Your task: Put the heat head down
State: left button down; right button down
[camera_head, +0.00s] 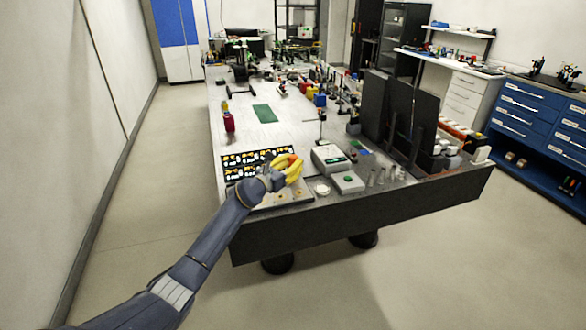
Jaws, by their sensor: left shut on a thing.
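My left arm comes in from the lower left, and its left gripper (287,171) is over the near left part of the bench. It is shut on the heat head, a small piece mostly hidden by the yellow fingers; a bit of orange-red (293,158) shows between them. I cannot tell whether the piece touches the surface below. A black tray (236,160) with yellow and white parts in rows lies just left of and behind the gripper. A pale board (300,193) with small round brown spots lies under and in front of it. My right gripper is out of view.
Right of the gripper stand a white balance-like device (329,158) and a smaller one (348,182), with a white dish (321,189) close by. Glassware (385,175) and tall black panels (410,110) stand further right. The bench around the green mat (265,114) is fairly clear.

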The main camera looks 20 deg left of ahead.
pick_arm(q)
jog(key=shift+f, duration=0.85)
jog(key=shift+f, duration=0.1)
jog(key=c, duration=1.1)
grip_release()
jog(key=shift+f, duration=0.1)
